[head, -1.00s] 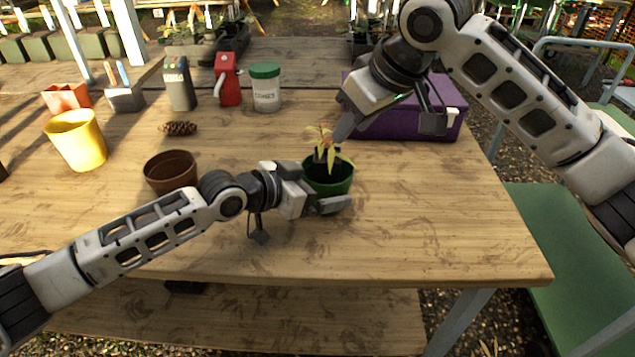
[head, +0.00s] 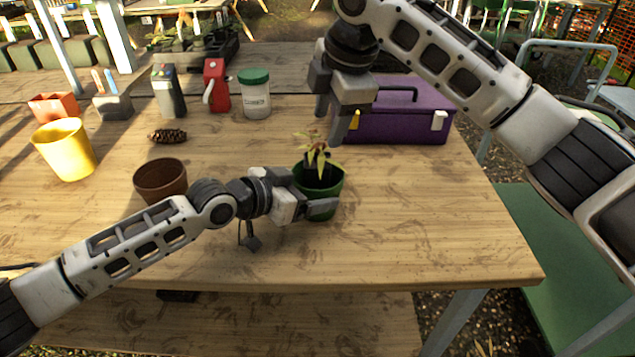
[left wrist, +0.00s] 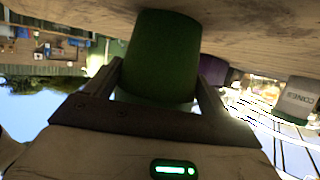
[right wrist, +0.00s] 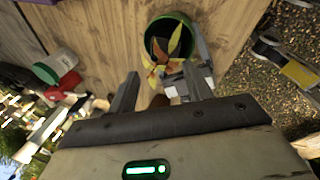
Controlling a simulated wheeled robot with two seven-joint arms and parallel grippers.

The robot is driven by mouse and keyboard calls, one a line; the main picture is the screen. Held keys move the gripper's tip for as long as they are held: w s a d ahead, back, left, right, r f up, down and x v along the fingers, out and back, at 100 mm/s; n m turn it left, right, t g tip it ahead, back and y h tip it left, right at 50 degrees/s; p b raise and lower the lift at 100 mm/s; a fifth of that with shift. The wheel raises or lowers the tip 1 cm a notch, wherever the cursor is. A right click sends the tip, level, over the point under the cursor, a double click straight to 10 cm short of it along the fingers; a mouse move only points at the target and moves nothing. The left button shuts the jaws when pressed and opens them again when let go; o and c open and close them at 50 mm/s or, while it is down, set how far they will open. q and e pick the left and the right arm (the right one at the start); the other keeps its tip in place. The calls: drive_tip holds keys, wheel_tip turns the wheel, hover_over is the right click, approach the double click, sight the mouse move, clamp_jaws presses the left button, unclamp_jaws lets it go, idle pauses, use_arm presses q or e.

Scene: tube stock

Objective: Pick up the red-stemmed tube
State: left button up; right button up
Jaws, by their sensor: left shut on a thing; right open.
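A seedling (head: 318,150) with yellow-green and reddish leaves stands in the green pot (head: 325,208) on the table. A dark tube shows at its base inside the pot; the stem colour is hard to make out. My left gripper (head: 318,206) is shut on the green pot from its near side, and the pot (left wrist: 163,55) fills the space between the fingers in the left wrist view. My right gripper (head: 332,128) is open and empty, pointing down just above and behind the seedling. In the right wrist view the seedling (right wrist: 168,50) lies ahead, between and beyond the fingertips.
A purple toolbox (head: 405,125) stands close behind the right gripper. A brown pot (head: 160,180), a pine cone (head: 167,136), a yellow pot (head: 66,150), a white jar (head: 255,95) and a red bottle (head: 216,85) stand left. The table's right front is clear.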

sight(318, 160)
drive_tip(key=n, duration=0.5)
drive_tip(key=a+n+h, duration=0.1)
drive_tip(key=n, duration=0.1)
drive_tip(key=shift+w+a+r+g, duration=0.1)
drive_tip(key=shift+w+r+g, duration=0.2)
drive_tip(key=shift+g, duration=0.1)
drive_tip(key=f+n, duration=0.4)
drive_tip(key=f+n+h, duration=0.1)
drive_tip(key=f+n, duration=0.1)
drive_tip(key=n, duration=0.1)
drive_tip(key=shift+w+a+g, duration=0.3)
drive_tip(key=shift+w, duration=0.05)
drive_tip(key=shift+w+f, duration=0.1)
drive_tip(key=shift+f, duration=2.6)
drive_tip(key=c, duration=0.7)
